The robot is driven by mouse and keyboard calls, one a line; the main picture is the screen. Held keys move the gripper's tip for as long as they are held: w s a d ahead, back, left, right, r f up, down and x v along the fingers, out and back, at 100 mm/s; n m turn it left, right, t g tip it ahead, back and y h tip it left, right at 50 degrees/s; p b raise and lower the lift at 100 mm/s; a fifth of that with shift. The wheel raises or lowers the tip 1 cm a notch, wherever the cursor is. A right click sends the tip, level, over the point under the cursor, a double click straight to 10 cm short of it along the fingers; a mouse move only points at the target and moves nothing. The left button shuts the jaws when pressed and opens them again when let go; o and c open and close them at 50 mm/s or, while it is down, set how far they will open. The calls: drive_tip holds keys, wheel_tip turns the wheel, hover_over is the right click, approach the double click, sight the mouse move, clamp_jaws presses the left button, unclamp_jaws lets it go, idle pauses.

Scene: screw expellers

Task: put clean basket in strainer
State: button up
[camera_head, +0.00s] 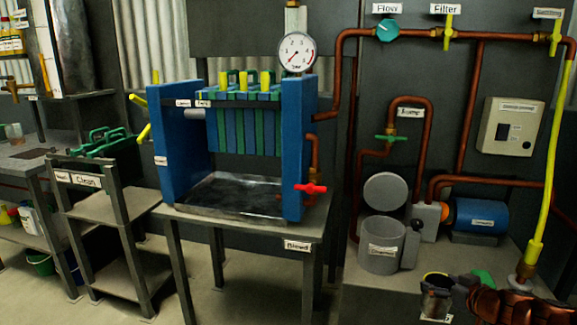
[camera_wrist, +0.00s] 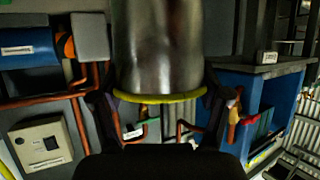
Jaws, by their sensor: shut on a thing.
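The basket (camera_head: 436,300) is a dark metal cylinder with a yellow rim. My gripper (camera_head: 455,299) is shut on it at the lower right of the head view. In the wrist view the shiny basket (camera_wrist: 158,45) fills the upper middle, and my fingers (camera_wrist: 160,101) grip either side by its yellow rim. The strainer (camera_head: 381,247) is a grey cylinder with a label, on the grey platform. Its round lid (camera_head: 385,194) stands raised behind its mouth. The basket is apart from the strainer, to its right and nearer the camera. The strainer's inside is hidden.
Copper pipes (camera_head: 431,120) rise behind the strainer. A blue motor (camera_head: 480,217) sits to its right, and a yellow hose (camera_head: 548,165) hangs at far right. A blue filter press (camera_head: 298,150) and a shelf labelled Clean (camera_head: 125,205) stand left.

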drive_tip(key=w+a+r+n+y, duration=0.1)
drive_tip(key=w+a+r, duration=0.2)
drive_tip(key=a, duration=0.5)
drive_tip(key=w+a+r, duration=0.4)
drive_tip(key=a, duration=0.5)
drive_tip(key=w+a+r+n+y, duration=0.1)
drive_tip(key=w+a+r, duration=0.2)
drive_tip(key=a, duration=0.5)
wheel_tip(320, 180, up, 38)
drive_tip(key=p, duration=3.9)
drive_tip(key=w+f+m+h, duration=0.3)
drive_tip(key=f, duration=1)
drive_tip(key=shift+f+m+h, duration=0.3)
drive_tip(key=shift+h, duration=0.1)
drive_tip(key=shift+w+a, duration=0.1)
